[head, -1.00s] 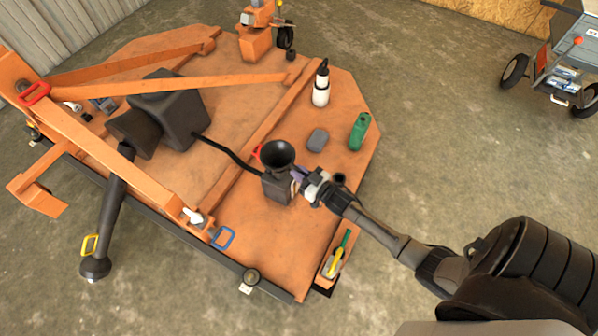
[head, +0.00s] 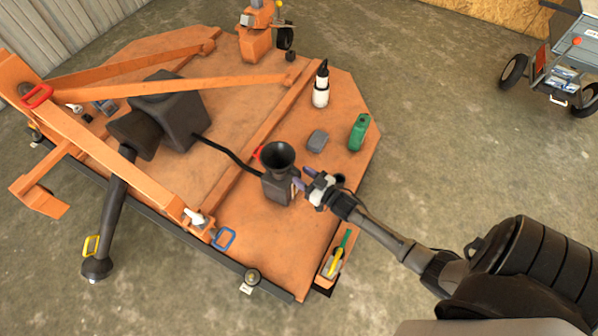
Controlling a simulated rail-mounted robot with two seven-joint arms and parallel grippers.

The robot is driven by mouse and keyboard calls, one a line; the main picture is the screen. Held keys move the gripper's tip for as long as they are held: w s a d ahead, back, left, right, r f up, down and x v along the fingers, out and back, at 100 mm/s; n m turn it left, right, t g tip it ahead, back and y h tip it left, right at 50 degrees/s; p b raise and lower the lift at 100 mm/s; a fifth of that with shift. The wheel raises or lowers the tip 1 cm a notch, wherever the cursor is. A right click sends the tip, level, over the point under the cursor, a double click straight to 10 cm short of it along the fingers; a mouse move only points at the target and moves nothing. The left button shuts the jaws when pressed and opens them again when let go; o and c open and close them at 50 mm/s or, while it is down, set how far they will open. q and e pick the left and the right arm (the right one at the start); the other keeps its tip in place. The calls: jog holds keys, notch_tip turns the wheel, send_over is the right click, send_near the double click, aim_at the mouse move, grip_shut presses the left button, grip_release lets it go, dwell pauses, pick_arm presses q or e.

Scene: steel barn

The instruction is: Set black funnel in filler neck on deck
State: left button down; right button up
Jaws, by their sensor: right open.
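The black funnel (head: 278,155) stands upright, wide mouth up, on top of the dark filler box (head: 276,188) on the orange deck (head: 225,275). Its lower end is hidden, so the filler neck itself does not show. My right gripper (head: 301,186) is open just to the right of the box, a little below the funnel, with a small gap to the funnel. Nothing shows between its fingers. My left gripper is not in view.
Orange beams (head: 170,84) cross the deck at left. A cart (head: 568,75) stands at the far right.

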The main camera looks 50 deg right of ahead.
jog(key=s+p, duration=0.3)
jog(key=s, duration=0.9)
jog(key=shift+d+p, duration=0.25)
jog(key=shift+p, duration=0.15)
jog(key=shift+r, duration=0.1)
jog(key=a+r+g+h+p, duration=0.2)
jog(key=a+r+g+p, duration=0.3)
jog(key=a+r+g, duration=0.25)
jog(key=s+a+r+n+g+y, duration=0.1)
jog(key=s+a+r+g, duration=0.6)
jog(key=s, duration=0.4)
jog(key=shift+v, duration=0.75)
jog(key=shift+s+d, duration=0.15)
